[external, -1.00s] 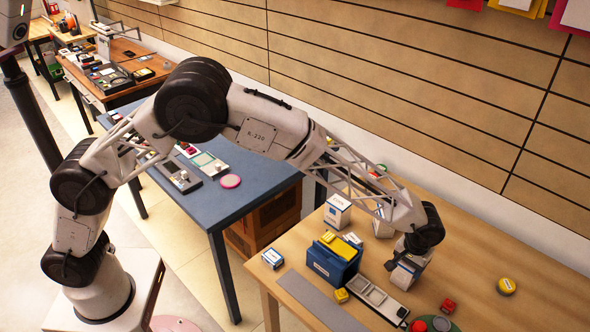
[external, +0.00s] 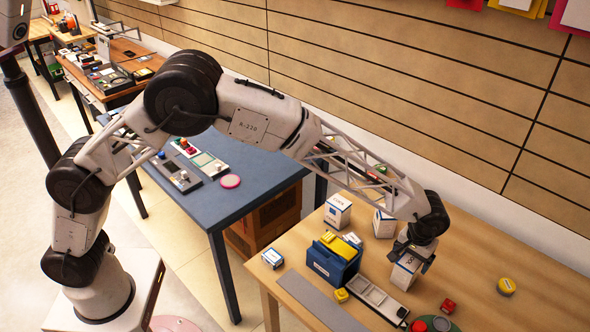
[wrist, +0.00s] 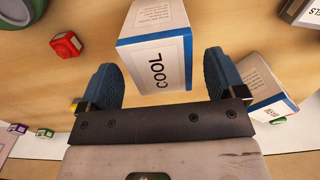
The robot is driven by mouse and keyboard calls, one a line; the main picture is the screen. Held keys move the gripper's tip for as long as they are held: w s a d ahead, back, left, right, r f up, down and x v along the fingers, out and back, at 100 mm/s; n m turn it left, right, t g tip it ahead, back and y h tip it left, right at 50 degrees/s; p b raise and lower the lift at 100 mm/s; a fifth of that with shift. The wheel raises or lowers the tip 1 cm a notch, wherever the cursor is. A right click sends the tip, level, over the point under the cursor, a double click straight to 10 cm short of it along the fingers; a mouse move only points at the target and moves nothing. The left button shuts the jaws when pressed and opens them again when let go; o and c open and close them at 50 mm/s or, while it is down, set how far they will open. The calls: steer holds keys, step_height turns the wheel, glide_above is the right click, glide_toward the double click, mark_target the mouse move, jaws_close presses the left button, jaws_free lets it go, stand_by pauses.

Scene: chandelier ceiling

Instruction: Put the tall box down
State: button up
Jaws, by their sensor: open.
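The tall box (external: 404,273), white with blue edges, stands upright on the wooden table (external: 535,312). In the wrist view its end reading "COOL" (wrist: 158,68) faces the camera. My gripper (external: 413,255) is above the box and pointing down. In the wrist view my gripper (wrist: 160,65) has its two blue fingers spread, one on each side of the box's near end.
Two similar boxes stand nearby, one at the left (external: 338,211) and one behind (external: 384,223). A blue bin (external: 332,264) with yellow items and a grey compartment tray (external: 376,298) lie left.

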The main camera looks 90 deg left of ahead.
step_height(320, 180, up, 8)
steer(key=shift+r, duration=0.1)
stand_by(0.4)
steer(key=shift+r, duration=0.1)
stand_by(0.4)
steer(key=shift+s+r, duration=0.1)
steer(key=shift+s, duration=0.05)
steer(key=s+r+m, duration=0.2)
steer(key=s+r, duration=0.4)
steer(key=s, duration=0.5)
steer(key=s+r+m+t, duration=0.1)
steer(key=s+r, duration=0.5)
steer(key=s, duration=0.4)
steer(key=s+r+m, duration=0.2)
steer(key=s+r, duration=0.4)
steer(key=s, duration=0.5)
steer(key=s+f+m, duration=0.2)
steer(key=s, duration=1.5)
steer(key=s+d+f+m+t, duration=0.1)
steer(key=s+m, duration=0.1)
steer(key=s, duration=1.6)
steer(key=shift+f+t, duration=0.3)
steer(key=shift+f, duration=0.1)
steer(key=shift+s, duration=0.1)
